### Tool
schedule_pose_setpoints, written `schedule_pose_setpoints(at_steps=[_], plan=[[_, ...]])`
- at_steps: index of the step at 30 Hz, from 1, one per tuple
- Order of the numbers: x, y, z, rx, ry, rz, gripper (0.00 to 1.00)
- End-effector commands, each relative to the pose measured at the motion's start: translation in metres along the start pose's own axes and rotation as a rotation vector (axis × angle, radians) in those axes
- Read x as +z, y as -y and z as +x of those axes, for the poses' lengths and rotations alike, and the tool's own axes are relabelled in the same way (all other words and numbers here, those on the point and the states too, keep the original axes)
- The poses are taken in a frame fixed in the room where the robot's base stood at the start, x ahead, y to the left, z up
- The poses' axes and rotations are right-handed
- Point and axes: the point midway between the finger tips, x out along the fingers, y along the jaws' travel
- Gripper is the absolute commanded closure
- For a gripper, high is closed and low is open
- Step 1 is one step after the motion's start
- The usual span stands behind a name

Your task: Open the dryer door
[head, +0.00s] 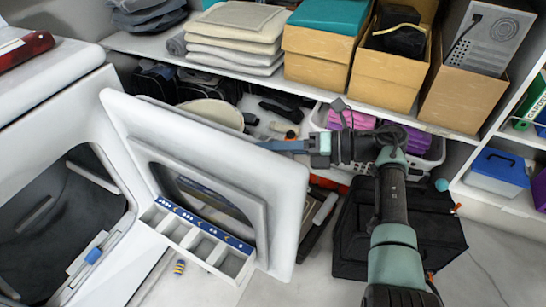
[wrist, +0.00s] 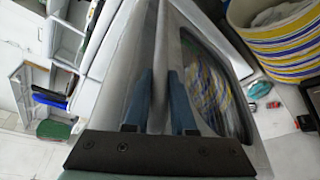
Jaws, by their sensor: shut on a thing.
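The white dryer (head: 50,120) stands at the left, with its dark drum opening (head: 85,205) uncovered. Its white door (head: 240,165) is swung well out from the front, its free edge toward the right. My gripper (head: 284,146) is at the top of the door near its free upper corner, with my arm reaching in from the right. In the wrist view, the two blue fingers (wrist: 162,80) lie on either side of the door's edge (wrist: 161,45), shut on it. The fingertips are partly hidden by the door in the head view.
A white divided tray (head: 232,263) is below the door. A black case (head: 350,235) stands on the floor right of the door. Shelving behind holds folded cloths (head: 235,35), cardboard boxes (head: 320,50) and a white basket (head: 430,160). Floor at the lower right is clear.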

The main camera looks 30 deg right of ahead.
Motion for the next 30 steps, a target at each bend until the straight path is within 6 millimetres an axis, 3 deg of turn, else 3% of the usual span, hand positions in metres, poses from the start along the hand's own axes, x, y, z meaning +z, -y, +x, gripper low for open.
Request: schedule_pose_setpoints(at_steps=[16, 17, 21, 30], plan=[[-0.0003, 0.0000, 0.0045, 0.008, -0.018, -0.002, 1.00], [-0.0004, 0.0000, 0.0046, 0.008, -0.018, -0.003, 0.73], [-0.0002, -0.0002, 0.0039, 0.008, -0.017, -0.003, 0.48], [0.0003, -0.0003, 0.0018, 0.008, -0.015, -0.004, 0.47]])
